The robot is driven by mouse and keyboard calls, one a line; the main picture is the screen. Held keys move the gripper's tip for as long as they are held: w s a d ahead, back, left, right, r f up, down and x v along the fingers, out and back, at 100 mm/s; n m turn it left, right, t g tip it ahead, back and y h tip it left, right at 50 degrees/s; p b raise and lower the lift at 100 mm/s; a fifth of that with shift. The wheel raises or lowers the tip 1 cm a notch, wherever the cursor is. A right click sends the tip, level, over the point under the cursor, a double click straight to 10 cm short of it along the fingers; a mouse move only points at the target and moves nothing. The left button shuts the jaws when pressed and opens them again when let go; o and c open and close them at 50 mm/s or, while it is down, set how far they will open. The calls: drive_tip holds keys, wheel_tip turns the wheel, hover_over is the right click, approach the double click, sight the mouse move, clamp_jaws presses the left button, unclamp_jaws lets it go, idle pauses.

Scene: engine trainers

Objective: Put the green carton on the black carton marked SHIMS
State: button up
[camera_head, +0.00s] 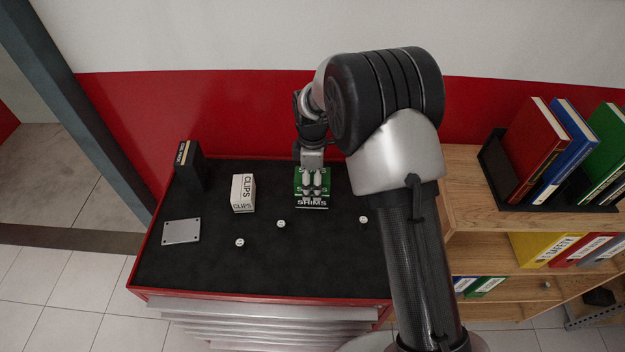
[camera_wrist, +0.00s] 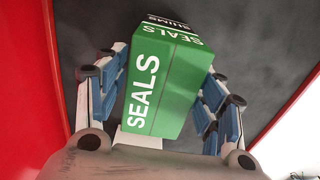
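The green carton (camera_wrist: 165,85), marked SEALS in white, sits between the two fingers of my gripper (camera_wrist: 163,90) in the wrist view. The finger pads lie close against its two sides and appear to hold it. In the head view the green carton (camera_head: 300,182) is partly hidden behind my fingers (camera_head: 312,185). The black carton marked SHIMS (camera_head: 311,204) shows directly under it, mostly covered. Its lettered black face (camera_wrist: 168,20) shows just beyond the green carton in the wrist view. The two look in line and very close; I cannot tell whether they touch.
A white CLIPS carton (camera_head: 243,193) stands to the left on the dark worktop (camera_head: 290,262). A tall black box (camera_head: 188,165), a grey plate (camera_head: 181,231) and small round pieces (camera_head: 281,224) are also there. A bookshelf (camera_head: 475,190) stands right.

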drive_tip(key=shift+o, duration=0.2)
wheel_tip(320, 180, up, 13)
drive_tip(key=p, duration=0.1)
drive_tip(key=shift+f+p, duration=0.2)
drive_tip(key=shift+p, duration=0.1)
drive_tip(key=s+d+r+m+t, duration=0.2)
drive_tip(key=s+d+r+m, duration=0.65)
drive_tip(key=s+r, duration=0.6)
drive_tip(key=s+d+m+t, duration=0.1)
drive_tip(key=s+d+m, duration=0.2)
drive_tip(key=s, duration=0.5)
drive_tip(key=s+d+m+t, duration=0.1)
drive_tip(key=s+d+m, duration=0.1)
drive_tip(key=s+m, duration=0.4)
drive_tip(key=s, duration=0.3)
drive_tip(key=shift+d+f+t, duration=0.2)
drive_tip(key=shift+d+t, duration=0.1)
drive_tip(key=shift+d, duration=0.1)
